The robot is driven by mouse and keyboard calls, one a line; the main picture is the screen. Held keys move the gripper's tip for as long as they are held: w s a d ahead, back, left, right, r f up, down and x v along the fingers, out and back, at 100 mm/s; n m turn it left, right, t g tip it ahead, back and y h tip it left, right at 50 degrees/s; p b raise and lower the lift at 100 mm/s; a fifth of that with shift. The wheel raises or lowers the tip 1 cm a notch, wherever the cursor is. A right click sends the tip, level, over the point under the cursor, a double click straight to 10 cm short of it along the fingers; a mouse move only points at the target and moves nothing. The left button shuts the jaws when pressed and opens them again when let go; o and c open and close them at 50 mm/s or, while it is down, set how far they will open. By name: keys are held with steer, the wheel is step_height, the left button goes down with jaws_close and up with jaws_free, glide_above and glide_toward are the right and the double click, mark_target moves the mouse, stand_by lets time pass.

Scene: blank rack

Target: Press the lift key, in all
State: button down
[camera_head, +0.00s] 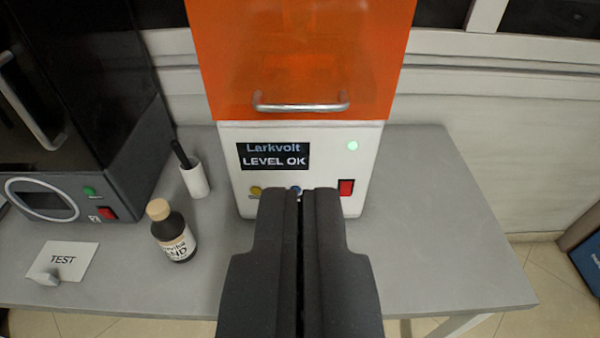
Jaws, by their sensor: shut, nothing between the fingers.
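The white machine (225,150) stands on the grey table, with an orange cover and a metal handle above its panel. Its screen (273,156) reads "Larkvolt LEVEL OK". Below the screen are a yellow key (256,191), a blue key (297,188) mostly hidden behind my fingertips, and a red switch (346,188). A green light (352,146) glows at the upper right of the panel. I cannot read which key is the lift key. My gripper (302,192) is shut and empty, its tips in front of the blue key. I cannot tell whether they touch it.
A brown bottle (173,235), a white cup (194,179) with a dark handle in it and a "TEST" card (63,261) stand left of the machine. A black machine (100,150) is at the far left. The grey table (440,220) is clear on the right.

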steer(key=shift+a, duration=0.15)
steer(key=shift+w, duration=0.1)
steer(key=w+d+f+n+g+h+p, duration=0.15)
steer(key=w+f+n+g+p, duration=0.25)
steer(key=w+f+p, duration=0.8)
steer(key=w+a+f+n+g, duration=0.1)
steer(key=w+f+n, duration=0.2)
steer(key=f, duration=0.8)
steer(key=w+a+f+n+g+p, duration=0.1)
steer(key=w+f+n, duration=0.2)
steer(key=f, duration=0.8)
steer(key=shift+w+a+g, duration=0.15)
steer(key=shift+w+g, duration=0.15)
steer(key=shift+w, duration=0.05)
steer(key=shift+w, duration=0.15)
steer(key=w+p, duration=0.4)
steer(key=w, duration=0.4)
steer(key=shift+w, duration=0.25)
